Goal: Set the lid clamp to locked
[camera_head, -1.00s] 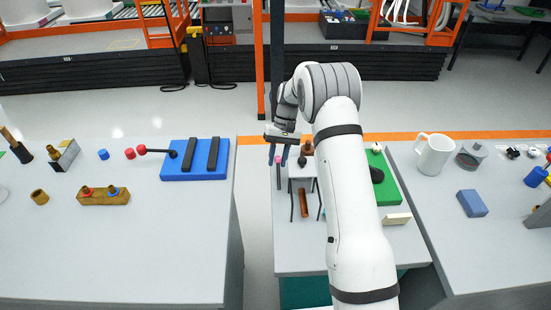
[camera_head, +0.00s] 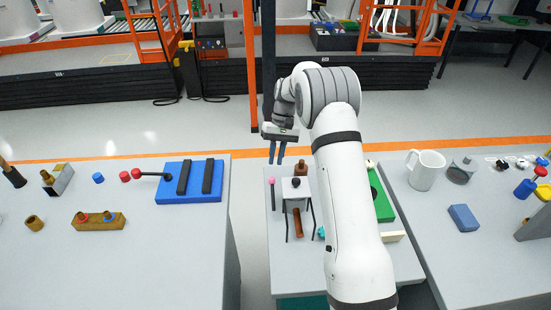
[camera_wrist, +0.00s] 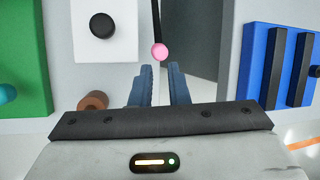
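A pink ball knob (camera_head: 272,180) on a thin dark stem stands at the left edge of the middle table; it looks like the clamp's handle, but no lock marking can be read. In the wrist view the pink knob (camera_wrist: 159,51) shows just beyond the fingertips, in line with the gap between them, untouched. My gripper (camera_head: 277,153) is open and empty, above the table's far left edge. Its two blue fingers (camera_wrist: 159,82) stand apart. A white block with a black knob (camera_head: 296,184) is close to the right of the pink knob.
Dark legs and a copper cylinder (camera_head: 297,222) are below the white block. A green board (camera_head: 381,199) lies partly behind my arm. The left table carries a blue board (camera_head: 188,181) with black bars. The right table holds a white mug (camera_head: 425,170). A floor gap separates the tables.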

